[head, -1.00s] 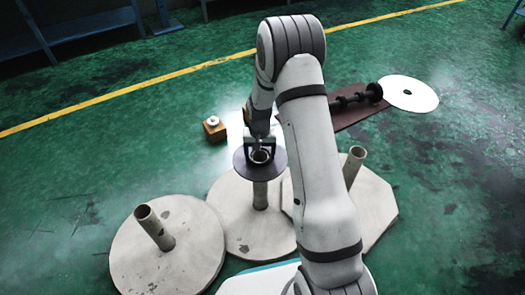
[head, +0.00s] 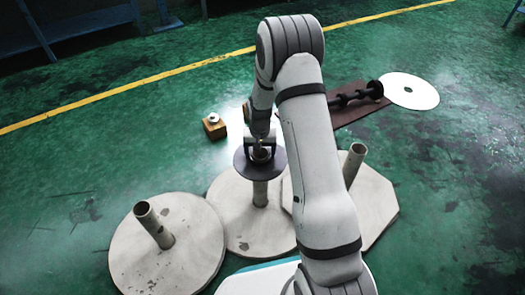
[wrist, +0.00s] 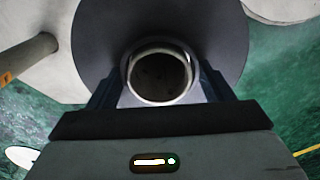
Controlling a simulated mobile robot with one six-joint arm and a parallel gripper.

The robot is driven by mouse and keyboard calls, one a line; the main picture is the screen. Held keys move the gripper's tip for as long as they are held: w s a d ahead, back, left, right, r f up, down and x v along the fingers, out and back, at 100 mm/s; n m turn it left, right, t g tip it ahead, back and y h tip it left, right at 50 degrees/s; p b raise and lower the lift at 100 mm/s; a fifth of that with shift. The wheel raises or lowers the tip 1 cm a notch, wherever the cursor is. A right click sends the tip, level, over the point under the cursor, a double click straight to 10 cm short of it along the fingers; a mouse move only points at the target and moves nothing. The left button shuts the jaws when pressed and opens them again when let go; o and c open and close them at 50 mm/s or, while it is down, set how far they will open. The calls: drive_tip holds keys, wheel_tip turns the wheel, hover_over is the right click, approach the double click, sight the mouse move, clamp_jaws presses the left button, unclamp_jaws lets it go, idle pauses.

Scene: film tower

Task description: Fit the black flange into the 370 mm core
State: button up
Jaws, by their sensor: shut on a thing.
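The black flange (head: 243,164) is a flat dark disc with a pale central collar. It lies about level at the top of the middle upright core (head: 260,194), a pale tube on a round base. My gripper (head: 261,152) is above the disc, its fingers on either side of the collar and shut on it. In the wrist view the disc (wrist: 100,40) fills the upper middle, with the open collar (wrist: 160,76) between the fingers of my gripper (wrist: 160,90). The disc hides the core's top, so I cannot tell how far the flange is seated.
Other upright tubes stand on a left round base (head: 133,262) and a right angular base (head: 376,205). A wooden block with a white ring (head: 214,127), a brown mat (head: 345,118) with a dark shaft (head: 355,95), and a white disc (head: 411,92) lie behind. Green floor is open around.

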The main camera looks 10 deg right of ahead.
drive_tip(key=o, duration=1.2)
drive_tip(key=shift+c, duration=0.2)
wheel_tip(320, 180, up, 8)
drive_tip(key=p, duration=0.3)
